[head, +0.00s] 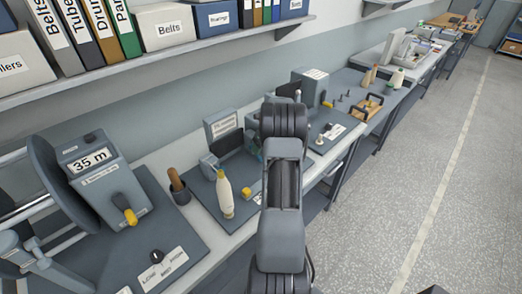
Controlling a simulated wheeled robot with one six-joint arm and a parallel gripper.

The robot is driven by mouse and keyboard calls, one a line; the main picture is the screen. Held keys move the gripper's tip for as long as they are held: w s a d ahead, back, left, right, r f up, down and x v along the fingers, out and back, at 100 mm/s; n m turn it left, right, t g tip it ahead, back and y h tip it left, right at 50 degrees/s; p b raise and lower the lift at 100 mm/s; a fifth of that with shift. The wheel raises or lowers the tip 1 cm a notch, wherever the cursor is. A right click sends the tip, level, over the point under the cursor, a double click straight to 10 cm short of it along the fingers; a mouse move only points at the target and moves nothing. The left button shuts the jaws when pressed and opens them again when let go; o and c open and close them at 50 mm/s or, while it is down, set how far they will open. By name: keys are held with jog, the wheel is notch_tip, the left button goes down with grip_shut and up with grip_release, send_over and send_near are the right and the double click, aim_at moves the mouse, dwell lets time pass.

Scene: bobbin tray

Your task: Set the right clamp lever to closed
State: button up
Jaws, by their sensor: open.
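My arm (281,200) rises from the bottom middle and covers part of the bench. My gripper is hidden behind my own arm, so its jaws do not show. I cannot tell for sure which part is the right clamp lever. A yellow-ended part (328,104) shows on the grey machine (310,88) to the right of my arm. A small yellow part (245,193) sits on the grey plate left of my arm. Whether either is a clamp lever, and how it is set, is too small to tell.
A grey "35 m" counter box (92,165) with a yellow-gripped crank (126,210) stands at left. A shelf (180,55) with binders and boxes overhangs the bench. The floor (420,180) at right is clear.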

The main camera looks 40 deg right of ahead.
jog(key=b+v, duration=0.2)
jog(key=v, duration=1)
jog(key=shift+r, duration=0.25)
jog(key=shift+s, duration=0.1)
